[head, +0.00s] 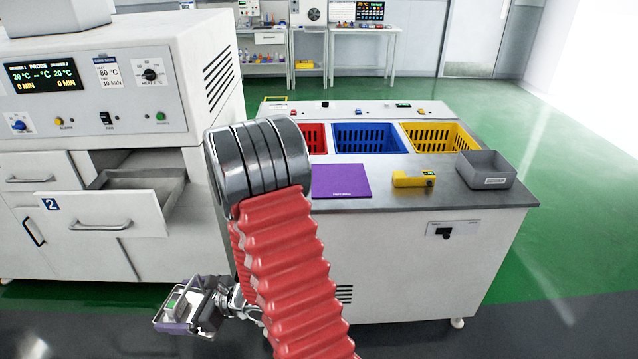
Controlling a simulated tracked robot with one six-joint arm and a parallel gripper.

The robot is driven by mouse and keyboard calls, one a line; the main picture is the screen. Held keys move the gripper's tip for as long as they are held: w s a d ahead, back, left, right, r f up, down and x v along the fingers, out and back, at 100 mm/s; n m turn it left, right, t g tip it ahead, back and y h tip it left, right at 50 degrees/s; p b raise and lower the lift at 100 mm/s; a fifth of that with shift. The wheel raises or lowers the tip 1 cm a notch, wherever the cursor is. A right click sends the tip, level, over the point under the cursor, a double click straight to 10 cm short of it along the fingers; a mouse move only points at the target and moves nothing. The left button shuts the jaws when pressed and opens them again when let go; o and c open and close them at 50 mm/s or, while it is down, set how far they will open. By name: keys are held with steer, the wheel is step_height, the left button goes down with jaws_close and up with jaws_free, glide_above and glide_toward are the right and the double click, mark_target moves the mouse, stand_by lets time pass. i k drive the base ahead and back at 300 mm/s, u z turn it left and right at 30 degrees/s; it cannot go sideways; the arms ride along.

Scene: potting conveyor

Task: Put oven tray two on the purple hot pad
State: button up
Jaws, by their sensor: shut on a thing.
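The purple hot pad (341,182) lies flat and bare on the bench top, at its left front. A small grey tray-like thing (168,326) is low at the left, in front of the oven cabinet and well below the bench top. A green and white item shows in or on it. My gripper (190,308) is shut on this thing; the fingertips are small and hard to make out. No number is readable on it. Oven drawer 2 (110,214) is pulled open, and its visible grey inside looks empty. My red arm sleeve hides the space between cabinet and bench.
Red (313,138), blue (366,138) and yellow (438,137) baskets are set into the bench's back. The open drawer juts out at left.

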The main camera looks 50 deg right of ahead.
mark_target(339, 178)
steer(key=z, duration=0.6)
steer(key=k, duration=0.9)
steer(key=z, duration=0.05)
steer(key=i, duration=0.95)
